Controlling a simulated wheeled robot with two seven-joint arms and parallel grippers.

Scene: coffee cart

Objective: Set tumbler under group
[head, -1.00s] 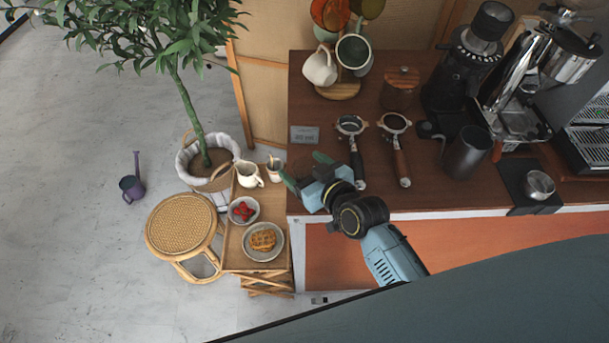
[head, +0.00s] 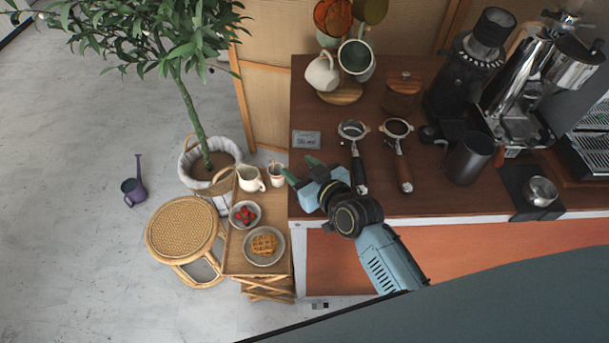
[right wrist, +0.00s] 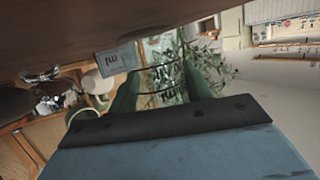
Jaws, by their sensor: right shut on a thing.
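A clear glass tumbler with dark printed lines (right wrist: 165,75) is between the green fingers of my right gripper in the right wrist view. My right gripper (head: 301,169) is shut on it at the counter's left front corner; the glass hardly shows in the head view. A coffee machine with chrome parts (head: 515,95) stands at the counter's right back, far from the gripper. The group itself is hard to make out from above. My left gripper is not in view.
Two portafilters (head: 353,150) (head: 397,155) lie right of the gripper on the counter. A dark metal cup (head: 468,158), a grinder (head: 465,75) and a small sign (head: 306,140) stand there too. A side table with a waffle plate (head: 264,246) is at the left.

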